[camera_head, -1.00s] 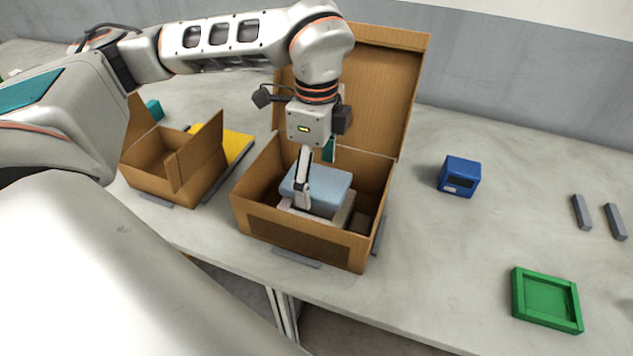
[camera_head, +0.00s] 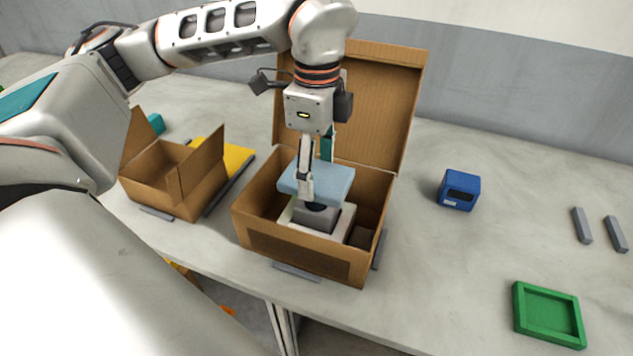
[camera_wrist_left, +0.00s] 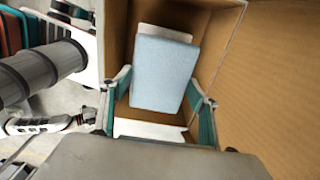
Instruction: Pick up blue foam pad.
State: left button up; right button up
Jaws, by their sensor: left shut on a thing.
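The light blue foam pad (camera_head: 325,181) is held in my left gripper (camera_head: 315,185), raised above the contents of the open cardboard box (camera_head: 300,247). In the left wrist view the pad (camera_wrist_left: 162,72) lies between the two fingers of the gripper (camera_wrist_left: 160,100). One finger shows against the pad's near side in the head view; the far finger is partly hidden behind it.
The box's tall lid (camera_head: 370,100) stands open behind the gripper. A smaller open box (camera_head: 160,187) and a yellow pad (camera_head: 237,160) are to the left. A blue device (camera_head: 459,189), green tray (camera_head: 548,314) and two grey bars (camera_head: 582,225) are to the right, with clear table between.

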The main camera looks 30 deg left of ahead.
aim_at(319, 175)
pick_arm(q)
notch_tip(319, 175, up, 15)
jog(key=p, duration=0.1)
jog(key=shift+w+d, duration=0.1)
jog(key=shift+d, duration=0.05)
dwell(0.3)
